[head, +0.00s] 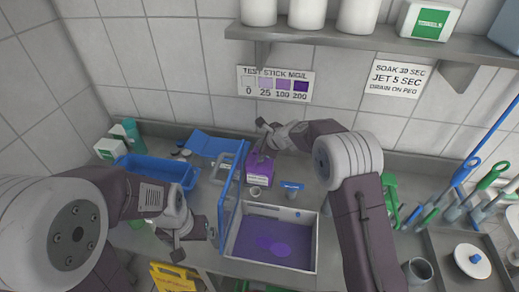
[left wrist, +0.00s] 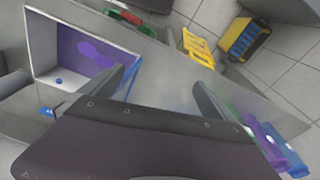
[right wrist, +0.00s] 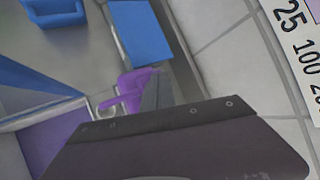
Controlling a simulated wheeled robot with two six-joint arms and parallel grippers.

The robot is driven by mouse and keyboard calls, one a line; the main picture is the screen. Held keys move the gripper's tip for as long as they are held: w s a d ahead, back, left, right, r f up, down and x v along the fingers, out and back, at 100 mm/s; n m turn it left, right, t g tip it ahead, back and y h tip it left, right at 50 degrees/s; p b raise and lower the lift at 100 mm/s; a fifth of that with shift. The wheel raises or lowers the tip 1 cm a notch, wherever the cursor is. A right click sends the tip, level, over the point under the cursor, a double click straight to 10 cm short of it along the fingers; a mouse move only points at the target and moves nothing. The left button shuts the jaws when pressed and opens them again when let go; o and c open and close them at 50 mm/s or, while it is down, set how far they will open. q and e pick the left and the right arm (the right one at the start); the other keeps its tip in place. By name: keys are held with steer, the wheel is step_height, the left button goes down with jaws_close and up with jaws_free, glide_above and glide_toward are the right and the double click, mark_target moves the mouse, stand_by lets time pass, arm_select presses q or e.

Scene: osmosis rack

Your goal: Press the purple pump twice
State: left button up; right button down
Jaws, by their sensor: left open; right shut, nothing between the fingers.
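The purple pump (head: 260,168) stands on the steel counter behind the purple-filled basin. In the right wrist view its purple top (right wrist: 133,90) shows just beyond my fingertips, partly hidden by them. My right gripper (head: 264,127) is shut and empty, above and slightly behind the pump. It also shows in the right wrist view (right wrist: 158,88); I cannot tell whether it touches the pump. My left gripper (head: 197,243) is open and empty at the counter's front, left of the basin. Its spread fingers show in the left wrist view (left wrist: 165,90).
The white basin (head: 317,235) holds purple liquid, and a blue panel (head: 231,205) stands along its left side. A blue tub (head: 158,170) is at the left. A wall shelf (head: 340,41) overhangs the back. Brushes (head: 480,190) stand at the right.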

steer(key=shift+s+f+b, duration=0.1)
steer(key=shift+f+b, duration=0.6)
steer(key=shift+f, duration=0.1)
stand_by(0.5)
steer(key=shift+r, duration=0.15)
step_height(320, 180, up, 2)
steer(key=p, duration=0.2)
steer(key=shift+r+p, duration=0.2)
steer(key=shift+p, duration=0.2)
step_height(320, 180, up, 5)
steer(key=p, duration=0.5)
steer(key=shift+r, duration=0.2)
steer(key=shift+f, duration=0.15)
stand_by(0.5)
